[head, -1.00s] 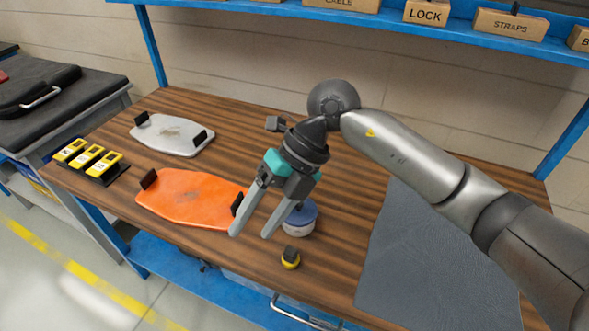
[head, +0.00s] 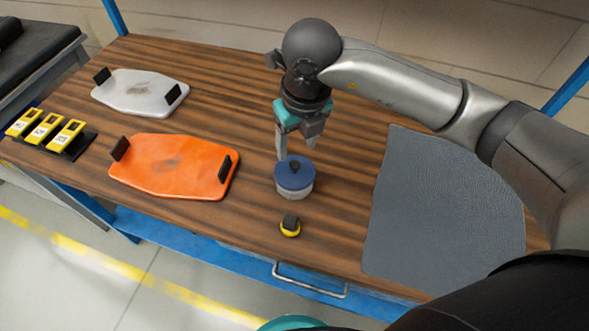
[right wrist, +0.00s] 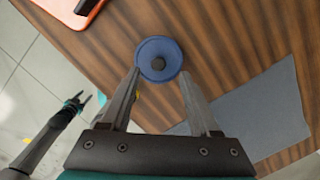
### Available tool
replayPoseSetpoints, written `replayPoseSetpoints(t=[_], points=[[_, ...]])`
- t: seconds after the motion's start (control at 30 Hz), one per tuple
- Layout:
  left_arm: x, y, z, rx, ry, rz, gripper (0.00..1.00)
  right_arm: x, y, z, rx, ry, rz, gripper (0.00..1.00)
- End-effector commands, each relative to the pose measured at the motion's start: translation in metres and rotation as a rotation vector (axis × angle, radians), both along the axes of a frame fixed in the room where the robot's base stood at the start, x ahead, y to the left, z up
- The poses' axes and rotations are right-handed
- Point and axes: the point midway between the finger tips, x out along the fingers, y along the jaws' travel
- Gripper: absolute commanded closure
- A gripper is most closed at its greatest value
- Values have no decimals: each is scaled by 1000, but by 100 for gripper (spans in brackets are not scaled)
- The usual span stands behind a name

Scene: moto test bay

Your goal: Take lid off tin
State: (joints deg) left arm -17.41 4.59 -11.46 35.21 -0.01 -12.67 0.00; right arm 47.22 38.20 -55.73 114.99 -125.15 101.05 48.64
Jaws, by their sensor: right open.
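The tin (head: 296,193) is a short, pale round can standing upright on the wooden bench. Its blue lid (head: 283,181) sits on top with a dark knob in the middle. My right gripper (head: 297,152) is open and empty, pointing down just behind and above the lid. In the right wrist view the lid (right wrist: 147,57) lies just beyond and between the fingertips of this gripper (right wrist: 160,74). I cannot tell whether a finger touches it. My left gripper (right wrist: 90,98) shows small at the left of the right wrist view, fingers apart, away from the tin.
A small yellow-and-black object (head: 290,226) stands in front of the tin. An orange panel (head: 165,180) with black grips lies to its left, a white panel (head: 130,88) behind that. Yellow devices (head: 45,129) stand at far left. A grey mat (head: 445,215) lies right.

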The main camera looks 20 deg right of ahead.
Motion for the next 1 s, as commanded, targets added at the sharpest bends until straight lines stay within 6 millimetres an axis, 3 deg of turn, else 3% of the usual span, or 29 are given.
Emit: replayPoseSetpoints(t=[0.4, 0.7, 1.0], points=[[9, -1, -7, -2, -16, 0, 50, 2, 3, -50, 1, 1, 0, 37], [8, -1, -7, -2, -15, 0, 50, 3, 3, -54, 1, 0, 1, 37], [7, -1, -7, -2, -13, 0, 50, 3, 3, -54, 1, -1, 1, 70]])
